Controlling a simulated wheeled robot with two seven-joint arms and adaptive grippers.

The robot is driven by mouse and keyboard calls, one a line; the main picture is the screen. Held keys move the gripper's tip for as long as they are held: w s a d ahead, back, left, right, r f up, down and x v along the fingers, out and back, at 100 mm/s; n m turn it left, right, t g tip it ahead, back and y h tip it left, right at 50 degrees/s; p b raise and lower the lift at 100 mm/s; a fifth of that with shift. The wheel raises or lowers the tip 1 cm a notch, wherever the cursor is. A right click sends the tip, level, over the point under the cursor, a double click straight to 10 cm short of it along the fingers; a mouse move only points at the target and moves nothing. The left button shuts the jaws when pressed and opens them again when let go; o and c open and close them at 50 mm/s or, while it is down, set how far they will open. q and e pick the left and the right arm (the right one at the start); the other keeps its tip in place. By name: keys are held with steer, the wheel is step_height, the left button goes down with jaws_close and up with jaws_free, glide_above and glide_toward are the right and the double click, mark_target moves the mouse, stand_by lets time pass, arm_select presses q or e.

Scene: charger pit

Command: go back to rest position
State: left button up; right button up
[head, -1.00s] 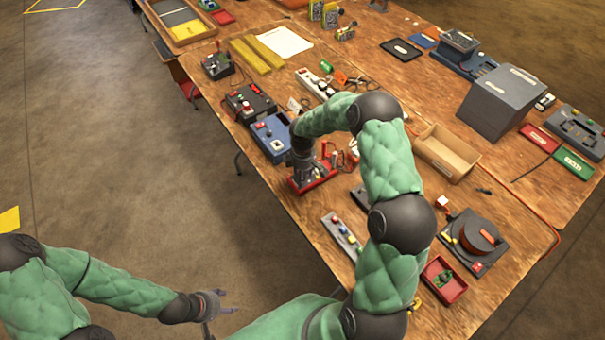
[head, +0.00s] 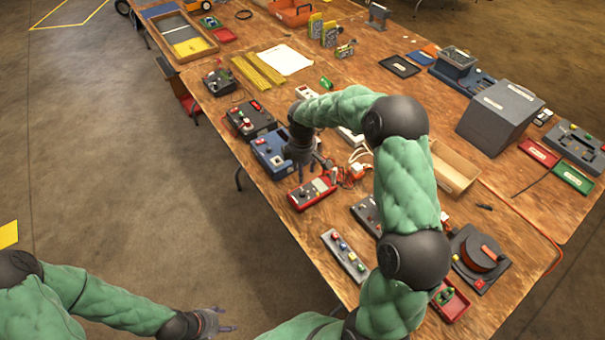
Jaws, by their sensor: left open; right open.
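My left gripper (head: 216,322) is open and empty over the floor at the bottom of the head view, off the table's near edge. My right gripper (head: 306,172) is open and empty. It hangs above the table between the blue box (head: 271,152) and the red device (head: 312,192). I cannot tell whether its fingertips touch anything. My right arm covers part of the table's middle.
The wooden table (head: 400,105) holds a black control box (head: 251,119), a button strip (head: 344,256), a small red tray (head: 449,301), a wooden bin (head: 452,172) and a large grey box (head: 499,117). Orange and white cables lie near my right gripper. The floor at left is clear.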

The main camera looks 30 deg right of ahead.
stand_by(0.5)
steer(key=s+a+f, duration=0.1)
steer(key=a+f, duration=0.2)
steer(key=s+a+f+m+y, duration=0.1)
steer(key=a+f, duration=0.2)
steer(key=s+a+f+m+y, duration=0.1)
steer(key=s+a+f, duration=0.1)
steer(key=a+f, duration=0.1)
steer(key=shift+a+f, duration=0.1)
steer(key=shift+f, duration=0.35)
steer(key=s+a+f+m+y, duration=0.1)
steer(key=s+a+f+m, duration=0.4)
steer(key=s, duration=0.5)
steer(key=s+a+f+m+y, duration=0.1)
steer(key=s+a+f+m, duration=0.4)
steer(key=s+a, duration=0.3)
steer(key=s+f, duration=0.1)
steer(key=s, duration=0.1)
steer(key=shift+s+a, duration=0.3)
